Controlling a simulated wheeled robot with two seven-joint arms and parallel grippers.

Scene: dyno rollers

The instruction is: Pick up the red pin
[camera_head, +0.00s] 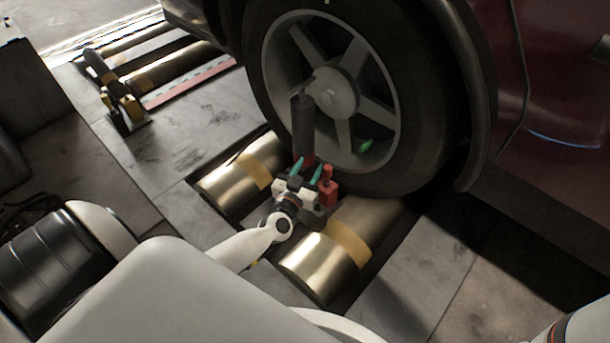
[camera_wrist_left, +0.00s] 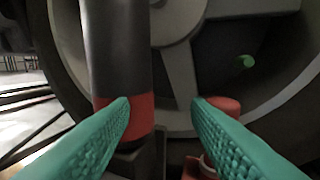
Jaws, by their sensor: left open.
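The red pin (camera_head: 327,186) stands in front of the car wheel, close to the right of my left gripper (camera_head: 307,169) in the head view. In the left wrist view its rounded red top (camera_wrist_left: 224,103) shows behind the right finger, which hides part of it. My left gripper is open, its two teal fingers (camera_wrist_left: 161,105) apart with nothing held between the tips. A dark upright cylinder (camera_head: 302,122) with a red band stands just behind the fingers. In the left wrist view the cylinder (camera_wrist_left: 117,45) is partly behind the left finger. My right gripper is out of view.
The car tyre (camera_head: 413,150) rests by the metal rollers (camera_head: 318,267), close behind my left gripper. The dark red car body (camera_head: 560,130) fills the upper right. A yellow and black fixture (camera_head: 124,108) stands at the upper left. The floor plate (camera_head: 185,130) left of the rollers is clear.

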